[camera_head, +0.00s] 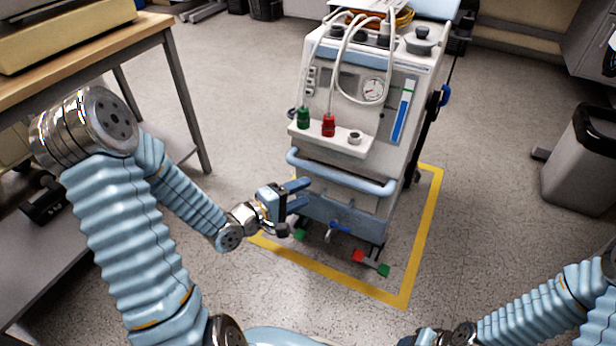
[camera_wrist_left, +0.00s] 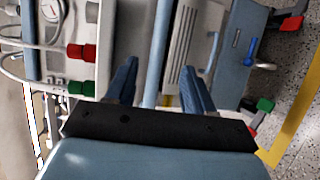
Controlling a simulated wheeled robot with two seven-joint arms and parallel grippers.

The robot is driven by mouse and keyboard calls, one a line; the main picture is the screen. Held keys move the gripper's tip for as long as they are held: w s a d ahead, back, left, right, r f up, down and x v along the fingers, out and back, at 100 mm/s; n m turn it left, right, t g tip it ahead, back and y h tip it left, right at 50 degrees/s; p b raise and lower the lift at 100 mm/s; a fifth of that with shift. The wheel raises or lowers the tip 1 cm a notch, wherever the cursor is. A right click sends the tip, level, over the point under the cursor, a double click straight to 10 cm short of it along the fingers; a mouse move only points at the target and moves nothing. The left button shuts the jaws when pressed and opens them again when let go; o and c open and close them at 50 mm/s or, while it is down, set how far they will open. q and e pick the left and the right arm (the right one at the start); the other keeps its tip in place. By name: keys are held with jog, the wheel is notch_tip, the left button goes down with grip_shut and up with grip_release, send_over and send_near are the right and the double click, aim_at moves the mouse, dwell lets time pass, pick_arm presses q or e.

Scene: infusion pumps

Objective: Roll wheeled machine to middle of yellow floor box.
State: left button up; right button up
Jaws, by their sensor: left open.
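The wheeled machine (camera_head: 345,210) is a tall white and pale blue cart with a gauge, hoses, red and green connectors and a blue front handle bar (camera_head: 340,172). It stands upright, its visible front feet inside the yellow floor box (camera_head: 425,235). The box's front and right lines show; the machine and my arm hide much of the rest. My left gripper (camera_head: 297,195) is open at the left part of the handle bar. In the left wrist view, the bar (camera_wrist_left: 156,55) runs between the two fingers; I cannot tell whether they touch it. My right gripper's fingers are not visible.
A wooden-topped table (camera_head: 120,45) stands at the left, near my left arm. A grey bin (camera_head: 582,165) stands at the right. Grey floor is clear between the machine and the bin, and in front of the yellow box. Dark equipment stands behind the machine.

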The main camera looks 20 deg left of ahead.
pick_arm(q)
jog(key=shift+s+a+r+p, duration=0.1)
jog(key=shift+s+a+p, duration=0.05)
jog(key=shift+s+p, duration=0.55)
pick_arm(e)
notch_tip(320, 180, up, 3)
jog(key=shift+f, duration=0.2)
pick_arm(q)
jog(key=shift+w, duration=0.2)
jog(key=d+f+m+g+y+p, duration=0.1)
jog(key=d+f+m+g+p, duration=0.15)
jog(key=d+f+g, duration=0.4)
jog(key=s+d+f+m+g, duration=0.3)
jog(key=s+f+m, duration=0.1)
jog(key=s+f, duration=0.2)
jog(key=s+d+f+m+g+y, duration=0.1)
jog(key=s+d+f+m+g, duration=0.3)
jog(key=s, duration=0.4)
notch_tip(320, 180, down, 3)
jog(key=shift+s+d+r+m+y+p, duration=0.15)
jog(key=shift+s+d+m+y+p, duration=0.2)
jog(key=shift+m, duration=0.4)
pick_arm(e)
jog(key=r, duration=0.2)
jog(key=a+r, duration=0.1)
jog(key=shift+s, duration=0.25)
pick_arm(q)
jog(key=shift+w+a, duration=0.1)
jog(key=shift+a, duration=0.1)
